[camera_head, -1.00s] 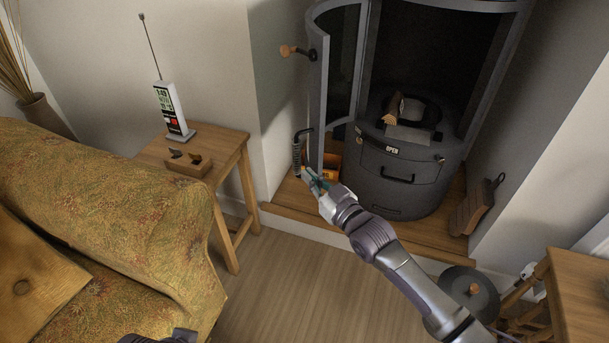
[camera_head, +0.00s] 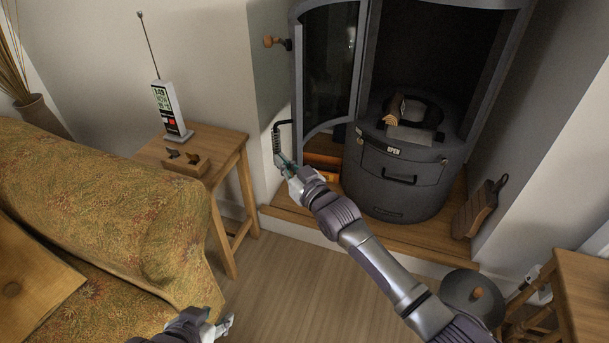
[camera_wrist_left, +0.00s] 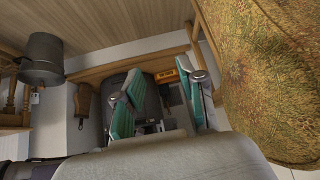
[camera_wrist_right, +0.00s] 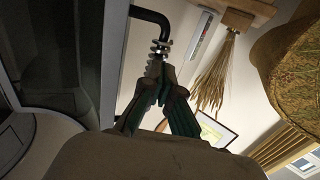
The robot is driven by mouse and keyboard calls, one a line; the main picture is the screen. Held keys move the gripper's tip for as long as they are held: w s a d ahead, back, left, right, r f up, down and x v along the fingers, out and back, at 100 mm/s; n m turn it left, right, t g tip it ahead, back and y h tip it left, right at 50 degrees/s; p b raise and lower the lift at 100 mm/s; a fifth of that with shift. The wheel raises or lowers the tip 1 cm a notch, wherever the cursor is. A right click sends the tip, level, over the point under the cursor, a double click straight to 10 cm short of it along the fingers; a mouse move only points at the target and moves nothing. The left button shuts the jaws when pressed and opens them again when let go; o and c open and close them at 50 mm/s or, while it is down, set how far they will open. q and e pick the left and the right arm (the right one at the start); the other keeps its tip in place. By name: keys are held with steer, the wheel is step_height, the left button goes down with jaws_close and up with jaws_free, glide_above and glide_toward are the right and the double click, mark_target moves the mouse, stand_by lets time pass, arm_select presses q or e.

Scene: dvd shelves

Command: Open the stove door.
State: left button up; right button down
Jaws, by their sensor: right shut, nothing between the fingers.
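The grey stove (camera_head: 395,175) stands in the alcove, its upper opening uncovered. Its curved glass stove door (camera_head: 329,75) stands swung out to the left of the opening. The black door handle with a coiled grip (camera_head: 277,143) hangs at the door's lower left edge. My right gripper (camera_head: 285,163) is at the lower end of this grip. In the right wrist view, its fingertips (camera_wrist_right: 166,92) are together just below the coil (camera_wrist_right: 157,56), holding nothing; whether they touch it is unclear. My left gripper (camera_head: 225,326) is low by the sofa, its fingers (camera_wrist_left: 163,98) apart and empty.
A patterned sofa (camera_head: 110,210) fills the left, close to my left gripper. A wooden side table (camera_head: 222,145) bears a white radio-like device (camera_head: 170,108). A wooden hearth step (camera_head: 300,217) runs under the stove. A dark pot (camera_head: 462,292) stands at lower right. The middle floor is clear.

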arm_select(q)
steer(key=w+d+r+t+h+b, duration=0.2)
steer(key=w+d+r+t, duration=0.1)
steer(key=w+r+t, duration=0.3)
step_height(320, 180, up, 2)
steer(key=shift+w+d+r+t, duration=0.2)
steer(key=shift+w+t, duration=0.2)
steer(key=shift+w, duration=0.45)
arm_select(e)
steer(key=w+a, duration=0.1)
steer(key=a, duration=0.1)
steer(key=w+a, duration=0.1)
steer(key=a, duration=0.1)
steer(key=shift+w+a, duration=0.1)
steer(key=shift+w, duration=0.2)
